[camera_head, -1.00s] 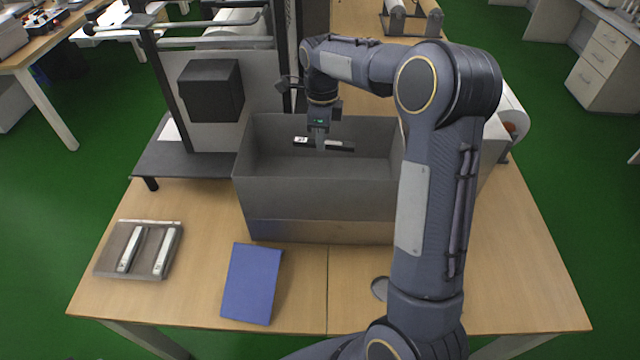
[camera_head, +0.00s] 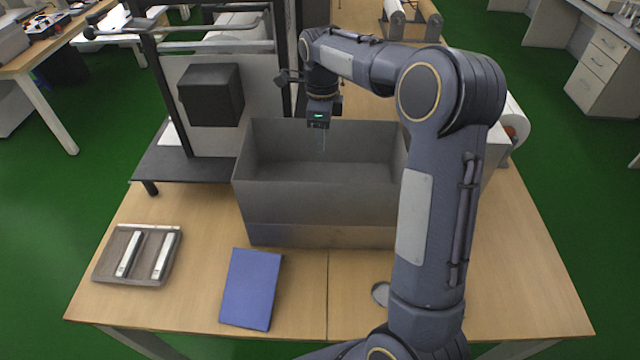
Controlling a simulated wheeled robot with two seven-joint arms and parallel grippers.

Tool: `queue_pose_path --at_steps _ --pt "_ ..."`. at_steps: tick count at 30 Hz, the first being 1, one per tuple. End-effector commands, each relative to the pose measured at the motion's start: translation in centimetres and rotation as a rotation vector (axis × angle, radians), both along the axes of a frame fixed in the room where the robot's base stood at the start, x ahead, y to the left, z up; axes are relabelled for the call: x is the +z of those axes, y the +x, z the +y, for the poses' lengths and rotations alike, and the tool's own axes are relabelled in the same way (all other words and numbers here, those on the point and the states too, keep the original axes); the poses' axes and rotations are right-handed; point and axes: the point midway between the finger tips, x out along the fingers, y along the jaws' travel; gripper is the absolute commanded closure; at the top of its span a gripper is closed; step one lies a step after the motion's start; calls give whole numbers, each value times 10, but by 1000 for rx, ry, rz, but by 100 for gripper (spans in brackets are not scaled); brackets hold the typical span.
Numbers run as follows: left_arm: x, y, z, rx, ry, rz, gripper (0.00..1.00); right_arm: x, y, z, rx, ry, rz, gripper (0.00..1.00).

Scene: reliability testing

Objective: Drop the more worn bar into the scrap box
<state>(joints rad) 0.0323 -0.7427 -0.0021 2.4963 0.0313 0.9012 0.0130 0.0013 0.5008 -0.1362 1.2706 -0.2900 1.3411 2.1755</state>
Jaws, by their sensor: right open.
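My right gripper (camera_head: 322,143) is open and empty above the grey scrap box (camera_head: 318,208), near its back wall. No bar shows between its fingers. The box's front wall hides part of its floor, and no bar is visible inside. Two pale bars, a left one (camera_head: 129,254) and a right one (camera_head: 162,256), lie side by side in a shallow grey tray (camera_head: 112,277) at the left of the table. Their wear is too small to tell. My left gripper is not in view.
A blue block or book (camera_head: 250,289) lies in front of the box. A dark stand (camera_head: 165,168) with a black box (camera_head: 210,95) is at the back left. The wooden table (camera_head: 520,290) is clear at the front right, beyond my right arm.

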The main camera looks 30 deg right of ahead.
Motion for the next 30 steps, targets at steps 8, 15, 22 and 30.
queue_pose_path --at_steps 8,15,22,30 --pt "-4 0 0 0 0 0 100 43 1 0 1 0 -4 55" --pt "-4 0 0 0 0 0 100 52 0 0 1 0 -1 55" --pt "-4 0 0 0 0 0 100 52 0 0 0 1 -1 55" --pt "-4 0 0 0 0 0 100 64 -30 2 195 44 -54 55"
